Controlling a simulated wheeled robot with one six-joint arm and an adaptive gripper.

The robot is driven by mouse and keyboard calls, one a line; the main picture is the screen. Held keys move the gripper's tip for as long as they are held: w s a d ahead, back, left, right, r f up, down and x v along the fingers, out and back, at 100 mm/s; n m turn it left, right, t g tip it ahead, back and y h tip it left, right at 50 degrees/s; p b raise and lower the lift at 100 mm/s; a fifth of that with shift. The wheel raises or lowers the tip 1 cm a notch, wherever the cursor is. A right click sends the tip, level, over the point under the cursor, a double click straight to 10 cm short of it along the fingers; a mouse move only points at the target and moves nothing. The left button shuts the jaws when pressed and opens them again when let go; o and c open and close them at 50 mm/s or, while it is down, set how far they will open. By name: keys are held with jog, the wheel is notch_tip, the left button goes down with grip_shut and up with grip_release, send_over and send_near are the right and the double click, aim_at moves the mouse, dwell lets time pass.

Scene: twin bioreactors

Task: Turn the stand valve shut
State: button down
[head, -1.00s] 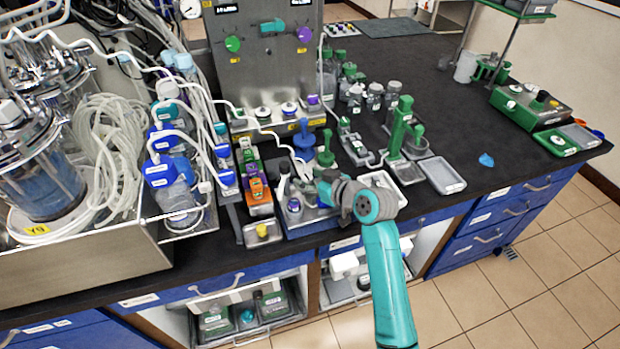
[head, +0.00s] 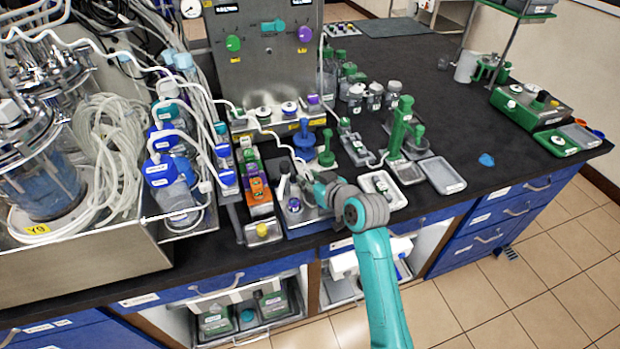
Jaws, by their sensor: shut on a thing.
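My gripper (head: 294,180) is at the front edge of the bench, over a small blue-based stand (head: 308,222). Its pale grey fingers are close together. They appear shut on the small valve of this stand, which the fingers and my wrist mostly hide. The valve's handle and how far it is turned cannot be made out. A small bottle with a blue-violet cap (head: 294,205) stands on the stand just below the fingers.
A rack of orange, green and purple blocks (head: 257,190) is close left of my gripper. A blue knobbed post (head: 305,140) and a green one (head: 326,150) stand behind. Grey trays (head: 442,175) lie to the right.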

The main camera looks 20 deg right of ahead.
jog(key=c, duration=0.8)
grip_release()
jog(key=v, duration=1.2)
jog(key=shift+r, duration=0.1)
